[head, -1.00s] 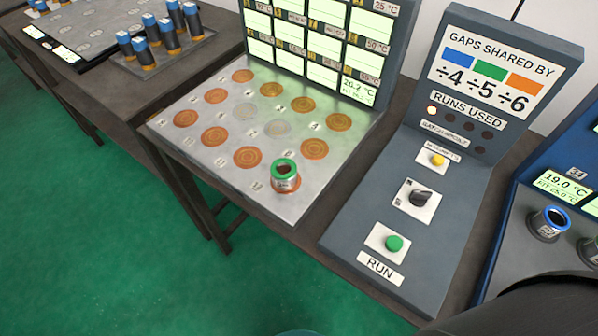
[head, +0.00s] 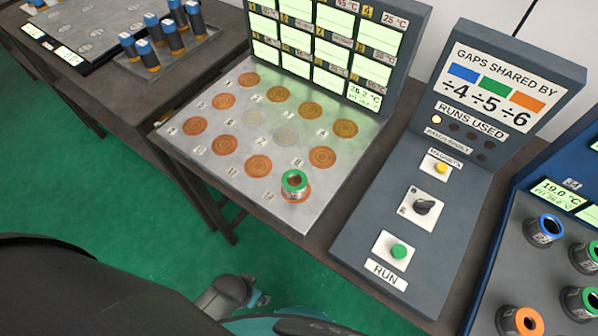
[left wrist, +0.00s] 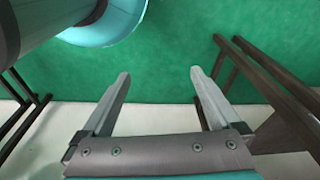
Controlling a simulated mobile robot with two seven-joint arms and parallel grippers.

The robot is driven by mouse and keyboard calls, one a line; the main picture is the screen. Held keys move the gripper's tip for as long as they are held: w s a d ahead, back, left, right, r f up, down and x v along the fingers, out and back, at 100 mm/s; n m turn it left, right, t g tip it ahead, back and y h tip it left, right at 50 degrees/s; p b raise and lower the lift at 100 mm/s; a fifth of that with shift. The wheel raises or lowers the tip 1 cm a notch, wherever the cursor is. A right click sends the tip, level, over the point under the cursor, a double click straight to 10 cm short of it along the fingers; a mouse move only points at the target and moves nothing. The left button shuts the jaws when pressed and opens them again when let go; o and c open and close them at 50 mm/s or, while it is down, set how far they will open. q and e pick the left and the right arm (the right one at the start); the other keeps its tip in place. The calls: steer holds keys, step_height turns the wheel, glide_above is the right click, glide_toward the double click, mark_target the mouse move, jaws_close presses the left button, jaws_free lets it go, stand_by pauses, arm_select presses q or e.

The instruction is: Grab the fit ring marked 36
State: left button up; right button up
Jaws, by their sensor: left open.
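A grey ring with a green rim (head: 295,184) stands upright on the front right spot of the metal plate (head: 245,178); its mark is too small to read. More rings stand on the blue rack at the right: one with a blue rim (head: 544,230), two with green rims (head: 580,302) and one with an orange rim (head: 523,322). I cannot tell which ring is marked 36. My left gripper (left wrist: 160,74) is open and empty in the left wrist view, above the green floor and away from the rings. My right gripper is not in view.
A grey control panel (head: 371,240) with a green button, a dark knob and a yellow button stands between plate and blue rack. Display screens (head: 325,45) rise behind the plate. Blue-topped cylinders (head: 153,55) stand on the far-left table. Green floor (head: 70,180) is open in front.

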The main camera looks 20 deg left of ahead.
arm_select(q)
steer(key=w+d+r+t+h+p, duration=0.1)
steer(key=w+d+r+p, duration=0.15)
steer(key=r, duration=1.05)
steer(key=w+d+r+p, duration=0.1)
steer(key=w+r+p, duration=0.3)
steer(key=r, duration=0.9)
steer(key=w+d+r+t+h+p, duration=0.1)
steer(key=w+d+r+p, duration=0.2)
steer(key=r, duration=1.1)
steer(key=w+d+r+m+g, duration=0.1)
steer(key=w+d+r+g, duration=0.1)
steer(key=w+d, duration=0.35)
steer(key=n+g+y+b, duration=0.1)
steer(key=g+y, duration=0.1)
glide_above(295, 179)
steer(key=f, duration=0.6)
steer(key=shift+w+f, duration=0.1)
steer(key=shift+w, duration=0.3)
steer(key=shift+s+f+b, duration=0.2)
steer(key=shift+f, duration=1.3)
steer(key=shift+s+f+b, duration=0.2)
steer(key=shift+f, duration=1.3)
jaws_close()
